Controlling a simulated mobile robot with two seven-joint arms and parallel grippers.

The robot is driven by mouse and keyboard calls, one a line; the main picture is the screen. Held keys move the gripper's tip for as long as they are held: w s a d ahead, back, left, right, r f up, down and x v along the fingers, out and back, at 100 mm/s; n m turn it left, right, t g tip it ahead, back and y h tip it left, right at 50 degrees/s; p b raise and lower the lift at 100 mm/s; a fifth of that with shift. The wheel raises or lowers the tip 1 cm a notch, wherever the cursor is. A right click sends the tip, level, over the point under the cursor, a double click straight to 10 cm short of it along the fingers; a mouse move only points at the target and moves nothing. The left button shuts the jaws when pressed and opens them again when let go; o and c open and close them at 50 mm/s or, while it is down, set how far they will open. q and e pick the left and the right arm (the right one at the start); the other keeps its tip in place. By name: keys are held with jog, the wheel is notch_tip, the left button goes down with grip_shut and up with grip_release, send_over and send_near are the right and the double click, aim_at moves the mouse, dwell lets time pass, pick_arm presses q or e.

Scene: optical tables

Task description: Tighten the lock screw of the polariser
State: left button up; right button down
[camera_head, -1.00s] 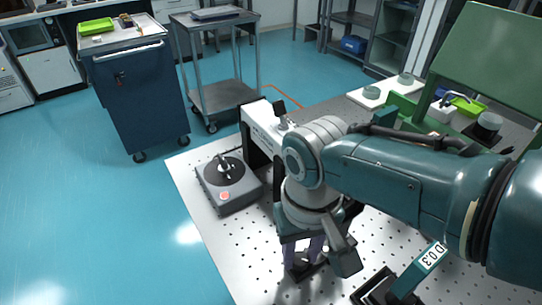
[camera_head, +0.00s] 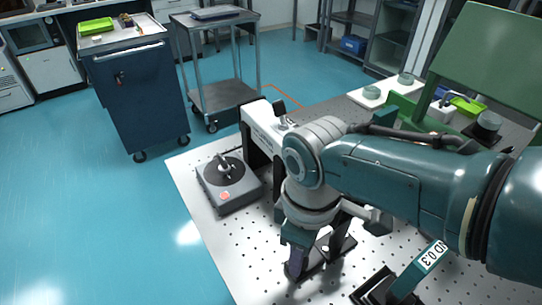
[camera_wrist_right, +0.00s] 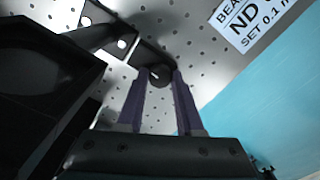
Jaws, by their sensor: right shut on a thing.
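In the right wrist view, the two purple fingers of my right gripper (camera_wrist_right: 160,88) close around a small round black knob (camera_wrist_right: 160,75) with a pale line on its face. It looks like the polariser's lock screw, though the polariser itself cannot be clearly made out. In the head view, my right gripper (camera_head: 300,262) points down at black mounts (camera_head: 338,245) low over the perforated table, with the knob hidden behind the wrist and fingers. My left gripper is out of view.
The white perforated optical table (camera_head: 240,255) has bare room at its front left. A grey box with a round black top (camera_head: 229,185) stands left of my arm. A plate marked ND 0.3 (camera_head: 430,259) stands right. A white label (camera_wrist_right: 250,22) shows in the wrist view.

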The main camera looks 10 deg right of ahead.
jog(key=shift+n, duration=0.6)
jog(key=c, duration=0.5)
grip_release()
jog(key=shift+c, duration=0.2)
notch_tip(320, 180, up, 10)
jog(key=p, duration=0.5)
jog(key=shift+p, duration=0.4)
